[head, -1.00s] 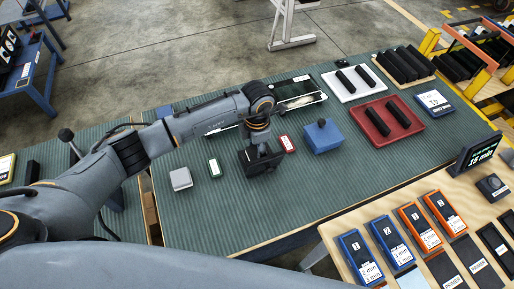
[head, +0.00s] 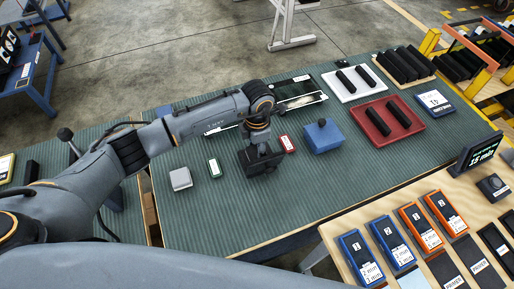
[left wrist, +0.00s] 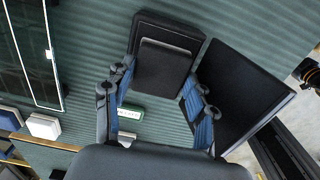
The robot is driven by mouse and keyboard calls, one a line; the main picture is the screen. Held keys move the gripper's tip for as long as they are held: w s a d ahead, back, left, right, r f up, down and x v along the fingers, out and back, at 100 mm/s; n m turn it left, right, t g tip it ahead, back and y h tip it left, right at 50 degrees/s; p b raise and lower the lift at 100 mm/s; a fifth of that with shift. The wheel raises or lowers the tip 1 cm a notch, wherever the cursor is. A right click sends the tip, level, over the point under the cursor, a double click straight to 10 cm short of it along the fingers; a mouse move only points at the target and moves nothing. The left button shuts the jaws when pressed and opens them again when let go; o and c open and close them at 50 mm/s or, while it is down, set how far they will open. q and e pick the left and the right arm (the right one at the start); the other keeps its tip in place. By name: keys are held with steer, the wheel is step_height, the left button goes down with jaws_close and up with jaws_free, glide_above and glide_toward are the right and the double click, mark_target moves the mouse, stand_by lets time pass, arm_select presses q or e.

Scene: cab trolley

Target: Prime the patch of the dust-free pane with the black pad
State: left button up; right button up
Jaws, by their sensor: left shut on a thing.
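My left gripper (head: 261,163) is shut on the black pad (left wrist: 165,65), a dark block with a raised square back. It sits low over the green-ribbed bench, between the green-edged tag (head: 214,168) and the red-edged tag (head: 287,144). Whether the pad touches the bench is unclear. The left wrist view shows my fingers (left wrist: 160,108) on both sides of it. The pane (head: 303,102), dark-framed, lies on the bench behind my forearm, which hides part of it. A dark framed panel also shows in the left wrist view (left wrist: 30,50). My right gripper is out of view.
A blue box with a black knob (head: 322,137) stands right of the gripper. A red tray (head: 367,122) and white tray (head: 345,94) hold black bars. A grey block (head: 180,178) lies left. The bench front is clear. A large dark slab (left wrist: 245,95) is unidentified.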

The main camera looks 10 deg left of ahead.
arm_select(q)
steer(key=shift+r+p, duration=2.1)
steer(key=shift+r, duration=1.4)
